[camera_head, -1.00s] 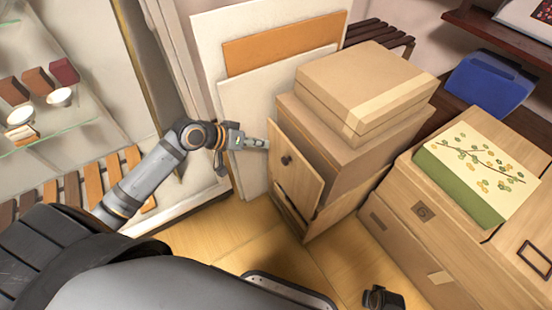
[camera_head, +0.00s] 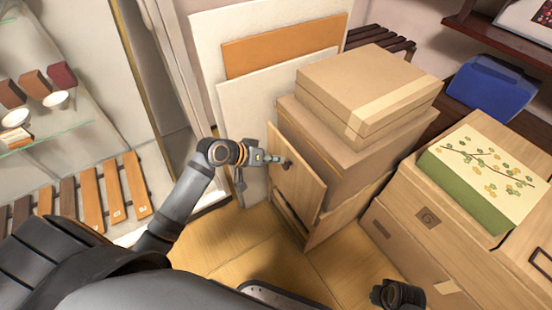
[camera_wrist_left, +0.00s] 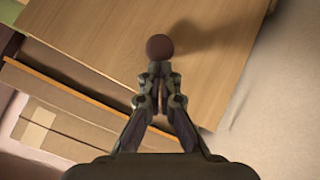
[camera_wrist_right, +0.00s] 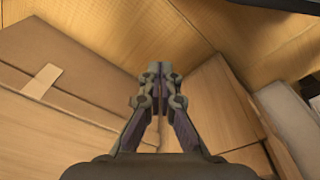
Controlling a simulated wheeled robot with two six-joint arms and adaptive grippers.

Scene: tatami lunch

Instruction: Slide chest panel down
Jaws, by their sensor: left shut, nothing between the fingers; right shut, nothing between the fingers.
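The chest panel (camera_head: 300,190) is a light wooden board on the front of a chest, beneath stacked boxes. Its round dark knob (camera_wrist_left: 159,47) shows just beyond my left fingertips in the left wrist view, where the panel (camera_wrist_left: 105,60) fills much of the upper picture. My left gripper (camera_head: 281,160) is shut and empty, its tips at the knob; whether they touch it I cannot tell. In the head view the gripper partly covers the knob. My right gripper (camera_wrist_right: 160,72) is shut and empty, away from the panel, above the floor near cardboard boxes.
Cardboard boxes (camera_head: 365,85) stand on the chest. More boxes, one with a leafy-patterned green box (camera_head: 480,170) on top, stand at the right. Flat boards (camera_head: 280,50) lean behind. A glass shelf (camera_head: 55,125) is at the left.

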